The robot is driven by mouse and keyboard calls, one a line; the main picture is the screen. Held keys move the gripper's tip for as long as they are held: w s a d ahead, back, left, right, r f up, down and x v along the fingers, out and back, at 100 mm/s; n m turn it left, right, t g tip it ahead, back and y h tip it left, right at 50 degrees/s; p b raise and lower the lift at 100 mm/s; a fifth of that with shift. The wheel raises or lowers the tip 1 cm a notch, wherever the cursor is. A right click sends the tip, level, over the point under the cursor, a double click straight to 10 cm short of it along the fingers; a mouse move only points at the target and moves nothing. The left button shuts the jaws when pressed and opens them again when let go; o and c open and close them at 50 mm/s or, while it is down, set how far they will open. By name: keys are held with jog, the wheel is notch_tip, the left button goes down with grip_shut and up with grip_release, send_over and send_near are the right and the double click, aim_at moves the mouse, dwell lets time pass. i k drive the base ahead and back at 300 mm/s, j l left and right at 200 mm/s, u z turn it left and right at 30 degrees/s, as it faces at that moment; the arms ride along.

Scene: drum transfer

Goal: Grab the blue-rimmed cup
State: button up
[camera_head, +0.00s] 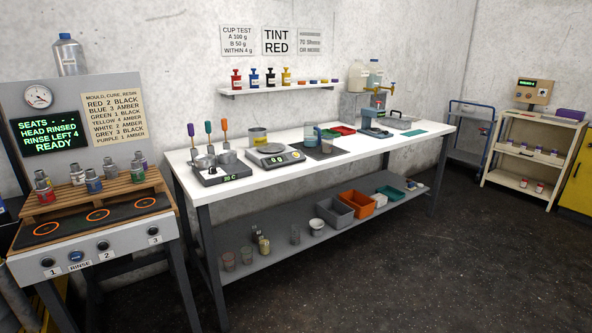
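No cup with a clearly blue rim can be made out at this size. A clear, bluish container (311,134) stands on the white-topped bench, by a dark mat (321,153); its rim colour is too small to tell. On the bench's lower shelf stand several small cups, among them a greyish one (229,261), a yellowish one (263,245), a clear one (295,235) and a white one (317,227). My gripper is not in view.
The white bench (360,147) also carries a scale (275,156), a yellow-banded pot (258,137) and a hotplate (221,172). Grey (333,213) and orange bins (358,204) sit below. The dark floor at right is clear.

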aim_at(327, 141)
jog(key=i, duration=2.15)
